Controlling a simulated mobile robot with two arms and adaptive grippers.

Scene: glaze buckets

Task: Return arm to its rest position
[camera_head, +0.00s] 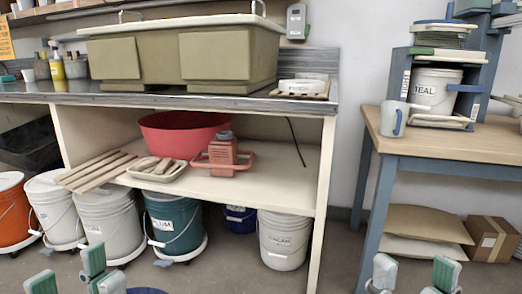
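My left gripper (68,273) shows at the bottom left, in front of the buckets under the bench. Its green-padded fingertips stand apart, with bare floor between them and nothing held. My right gripper (415,274) shows at the bottom right, in front of the wooden table. Its two fingertips are apart, with nothing seen between them. The lower parts of both grippers are cut off by the bottom edge.
Several buckets, including a teal PLUM bucket (173,222) and a white bucket (284,240), stand under the bench shelf (270,180). The wooden table (460,145) holds a TEAL bucket (435,92). A cardboard box (492,238) lies beneath.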

